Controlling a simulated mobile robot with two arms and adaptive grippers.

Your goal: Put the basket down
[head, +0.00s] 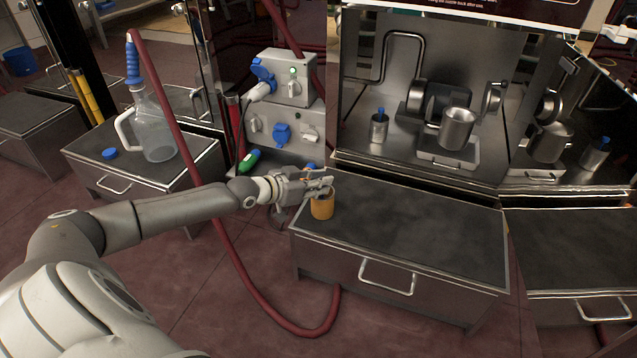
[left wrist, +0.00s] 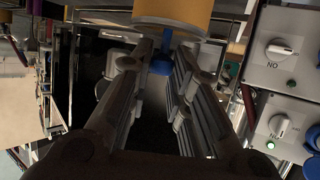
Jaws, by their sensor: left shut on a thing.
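The basket (head: 322,207) is a small orange cylinder, held upright at the left end of a dark-topped bench (head: 420,230). I cannot tell whether its bottom touches the bench top. My left gripper (head: 324,184) is just above the basket and shut on it. In the left wrist view the basket (left wrist: 172,10) shows at the top edge, with a blue part (left wrist: 160,66) between the fingers of the left gripper (left wrist: 161,58). My right gripper is not in view.
A steel machine recess with a metal cup (head: 457,129) and a blue-topped canister (head: 379,127) lies behind the bench. Grey switch boxes (head: 285,130) stand behind the gripper. A clear jug (head: 158,135) stands on the left bench. A red hose (head: 225,240) loops to the floor. The bench top's middle is clear.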

